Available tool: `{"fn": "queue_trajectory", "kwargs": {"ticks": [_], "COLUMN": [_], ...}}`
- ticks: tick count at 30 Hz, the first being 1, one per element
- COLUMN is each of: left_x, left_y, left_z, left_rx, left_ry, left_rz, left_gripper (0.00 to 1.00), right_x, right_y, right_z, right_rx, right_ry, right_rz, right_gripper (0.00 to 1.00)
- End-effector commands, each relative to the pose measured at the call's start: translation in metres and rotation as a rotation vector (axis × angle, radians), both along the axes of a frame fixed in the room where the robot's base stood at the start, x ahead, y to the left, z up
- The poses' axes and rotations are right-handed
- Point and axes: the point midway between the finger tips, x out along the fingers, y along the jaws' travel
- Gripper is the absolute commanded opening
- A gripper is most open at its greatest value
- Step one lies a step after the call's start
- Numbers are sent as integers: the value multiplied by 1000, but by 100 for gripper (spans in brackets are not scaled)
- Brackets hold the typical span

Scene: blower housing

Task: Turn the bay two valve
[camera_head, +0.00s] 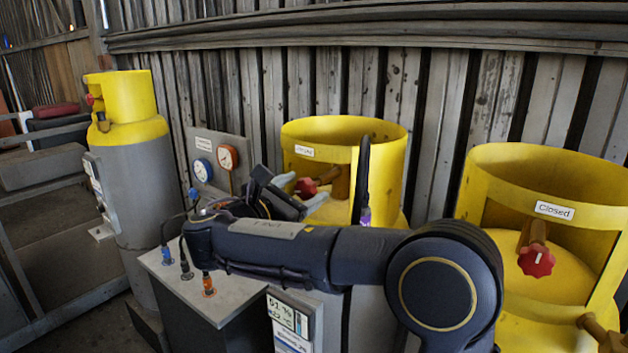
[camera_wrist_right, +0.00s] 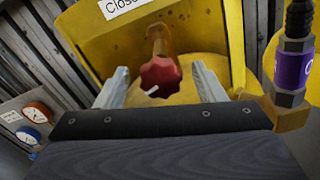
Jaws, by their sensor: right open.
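A red valve knob (camera_head: 306,187) on a brass stem sits inside the yellow collar (camera_head: 385,133) of the middle cylinder. In the right wrist view the same knob (camera_wrist_right: 160,77) has a white mark pointing lower left, under a partly cut-off "Closed" label (camera_wrist_right: 122,5). My right gripper (camera_head: 301,191) reaches to this valve. It is open, and in the wrist view its fingers (camera_wrist_right: 160,88) stand left and right of the knob, with gaps on both sides. No bay number is readable. My left gripper is out of view.
The right cylinder has a red knob (camera_head: 536,261) under a "Closed" label (camera_head: 555,210). Another yellow-topped cylinder (camera_head: 134,113) stands at left. A panel with two gauges (camera_head: 228,157) and a grey box with cables (camera_head: 182,287) stand between. A purple-banded hose fitting (camera_wrist_right: 294,68) rises right of my fingers.

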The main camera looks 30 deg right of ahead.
Motion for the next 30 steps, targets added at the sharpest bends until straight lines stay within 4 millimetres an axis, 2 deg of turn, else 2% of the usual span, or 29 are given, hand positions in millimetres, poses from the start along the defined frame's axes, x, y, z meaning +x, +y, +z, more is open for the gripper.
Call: {"fn": "queue_trajectory", "kwargs": {"ticks": [1,6,17,27,30], "left_x": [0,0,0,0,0], "left_y": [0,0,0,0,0], "left_z": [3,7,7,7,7], "left_rx": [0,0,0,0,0], "left_ry": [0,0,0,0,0], "left_rz": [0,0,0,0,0], "left_gripper": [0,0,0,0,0], "right_x": [2,10,13,13,13], "right_y": [-9,-27,-33,-33,-33], "right_z": [1,1,0,0,-1], "right_rx": [1,2,3,4,4], "right_ry": [1,0,-1,-1,-2], "right_rz": [-5,-3,1,0,0], "right_gripper": [63,63,63,20,19]}}
